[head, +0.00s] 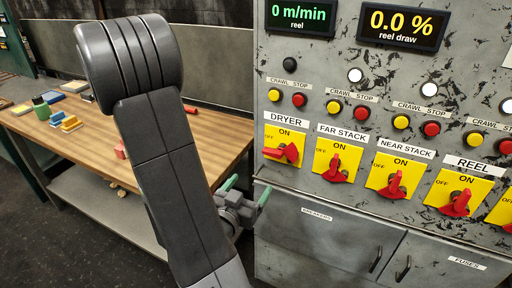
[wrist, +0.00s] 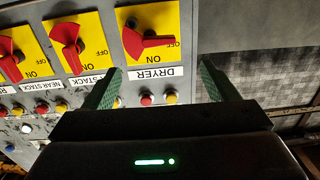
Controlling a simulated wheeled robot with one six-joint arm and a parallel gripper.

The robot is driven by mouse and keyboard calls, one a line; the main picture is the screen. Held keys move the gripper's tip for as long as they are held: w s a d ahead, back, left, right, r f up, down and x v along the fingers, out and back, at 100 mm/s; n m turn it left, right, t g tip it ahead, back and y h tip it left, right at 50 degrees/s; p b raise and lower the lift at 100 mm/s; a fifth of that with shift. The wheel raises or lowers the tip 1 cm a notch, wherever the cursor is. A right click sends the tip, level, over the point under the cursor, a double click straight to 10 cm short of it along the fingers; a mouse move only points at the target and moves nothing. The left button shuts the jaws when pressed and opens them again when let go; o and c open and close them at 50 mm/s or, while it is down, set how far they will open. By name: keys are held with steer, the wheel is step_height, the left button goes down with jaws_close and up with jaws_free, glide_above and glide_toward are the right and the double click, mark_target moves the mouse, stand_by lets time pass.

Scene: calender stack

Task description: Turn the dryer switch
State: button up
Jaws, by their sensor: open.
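The dryer switch (head: 283,152) is a red handle on a yellow plate, under the DRYER label on the grey panel. Its handle lies sideways, pointing left in the head view. In the wrist view, which is upside down, the dryer switch (wrist: 148,42) points toward OFF. My gripper (head: 246,190) has green fingers and is open and empty, left of and below the switch in the head view. In the wrist view my gripper (wrist: 160,80) has its fingers apart, with the DRYER label between them and the switch beyond. I see no contact with the switch.
Similar red switches for far stack (head: 338,168), near stack (head: 393,184) and reel (head: 456,203) stand to the right, with crawl and stop buttons above. A cabinet (head: 325,236) is below. A wooden workbench (head: 215,130) with small items stands left, behind my arm.

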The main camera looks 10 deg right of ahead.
mark_target(271, 155)
steer(key=p+x, duration=0.1)
steer(key=x, duration=0.3)
steer(key=p+x, duration=0.1)
steer(key=x, duration=0.4)
steer(key=p+x, duration=0.2)
steer(key=x, duration=0.2)
steer(key=shift+w+d+r, duration=0.25)
steer(key=shift+d+r, duration=0.05)
steer(key=shift+r, duration=0.1)
steer(key=c, duration=1)
